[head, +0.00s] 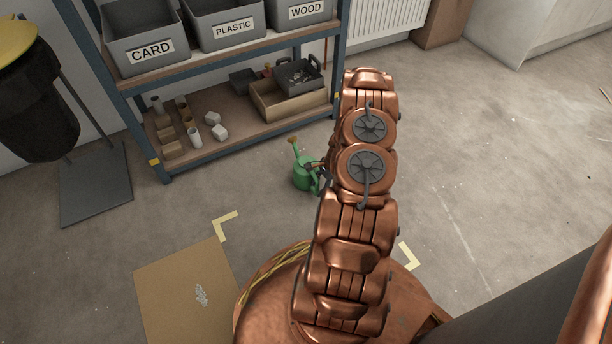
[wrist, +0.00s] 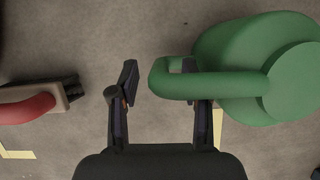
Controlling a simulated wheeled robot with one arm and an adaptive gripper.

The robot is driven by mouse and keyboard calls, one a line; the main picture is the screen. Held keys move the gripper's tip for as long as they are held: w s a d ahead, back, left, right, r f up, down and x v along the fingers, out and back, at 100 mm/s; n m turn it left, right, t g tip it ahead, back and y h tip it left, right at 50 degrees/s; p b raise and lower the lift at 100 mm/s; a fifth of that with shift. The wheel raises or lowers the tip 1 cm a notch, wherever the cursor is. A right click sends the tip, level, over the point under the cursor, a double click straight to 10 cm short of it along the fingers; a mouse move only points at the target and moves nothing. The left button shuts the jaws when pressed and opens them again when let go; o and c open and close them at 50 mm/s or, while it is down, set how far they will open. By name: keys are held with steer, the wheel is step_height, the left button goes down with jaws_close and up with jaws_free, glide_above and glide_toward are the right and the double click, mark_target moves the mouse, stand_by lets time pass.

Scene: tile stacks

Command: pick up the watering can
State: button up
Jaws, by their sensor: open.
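The green watering can (head: 304,175) stands on the floor in front of the shelf in the head view, its brownish spout end pointing up and left. In the wrist view the can (wrist: 240,50) fills the upper right, and its handle (wrist: 185,84) reaches left. My gripper (wrist: 160,82) is open. The handle's left end lies between the fingertips and touches neither clearly. The right finger is partly hidden behind the handle. In the head view my gripper (head: 320,168) is beside the can's right side, mostly hidden by my arm.
The shelf unit (head: 233,60) holds grey bins above and small items and boxes below. A red and tan object (wrist: 35,102) with dark prongs is left of my gripper in the wrist view. A cardboard sheet (head: 185,295) lies at front left. Floor on the right is clear.

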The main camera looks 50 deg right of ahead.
steer(key=shift+a+f, duration=0.2)
steer(key=shift+f, duration=0.4)
steer(key=shift+w, duration=0.1)
steer(key=shift+c, duration=0.2)
jaws_close()
